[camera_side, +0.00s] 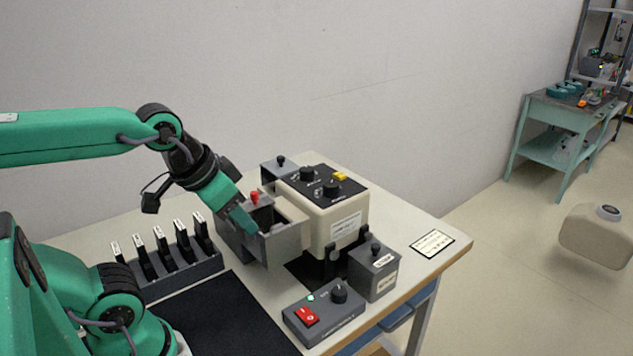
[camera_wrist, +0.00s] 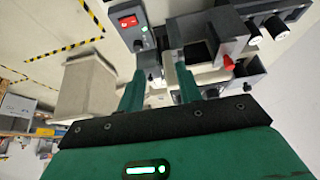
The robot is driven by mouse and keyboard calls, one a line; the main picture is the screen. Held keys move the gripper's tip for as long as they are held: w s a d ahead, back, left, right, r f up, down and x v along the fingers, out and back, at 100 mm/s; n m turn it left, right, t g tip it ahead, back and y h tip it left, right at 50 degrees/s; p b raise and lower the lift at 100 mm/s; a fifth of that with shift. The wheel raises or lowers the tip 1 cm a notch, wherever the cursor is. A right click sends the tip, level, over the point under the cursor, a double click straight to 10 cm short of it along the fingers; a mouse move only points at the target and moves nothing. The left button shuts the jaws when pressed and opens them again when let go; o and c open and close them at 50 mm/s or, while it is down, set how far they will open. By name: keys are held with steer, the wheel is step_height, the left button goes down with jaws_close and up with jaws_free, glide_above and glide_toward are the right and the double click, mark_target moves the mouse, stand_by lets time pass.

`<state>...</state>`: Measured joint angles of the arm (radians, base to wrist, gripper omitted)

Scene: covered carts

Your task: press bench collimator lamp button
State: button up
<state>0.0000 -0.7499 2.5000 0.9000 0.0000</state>
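A cream bench unit (camera_side: 335,222) with a black top stands on the bench. Its top carries black knobs and a yellow button (camera_side: 340,176); the labels are too small to read, so I cannot tell which control is the collimator lamp button. A grey open box (camera_side: 287,246) with a red knob (camera_side: 254,197) adjoins its left side. My gripper (camera_side: 248,222) points down at this box; whether it touches is unclear. In the wrist view, my gripper's (camera_wrist: 160,88) green fingers are apart, with grey box parts beyond them. The red knob (camera_wrist: 228,64) is right of the fingers.
A grey switch box (camera_side: 325,318) with a red rocker and lit green lamp stands at the front. A small grey box (camera_side: 374,271) with a knob is beside it. A rack (camera_side: 190,275) of upright black items stands left. A dark mat (camera_side: 235,318) lies clear in front.

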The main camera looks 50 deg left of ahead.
jaws_close()
stand_by(1.4)
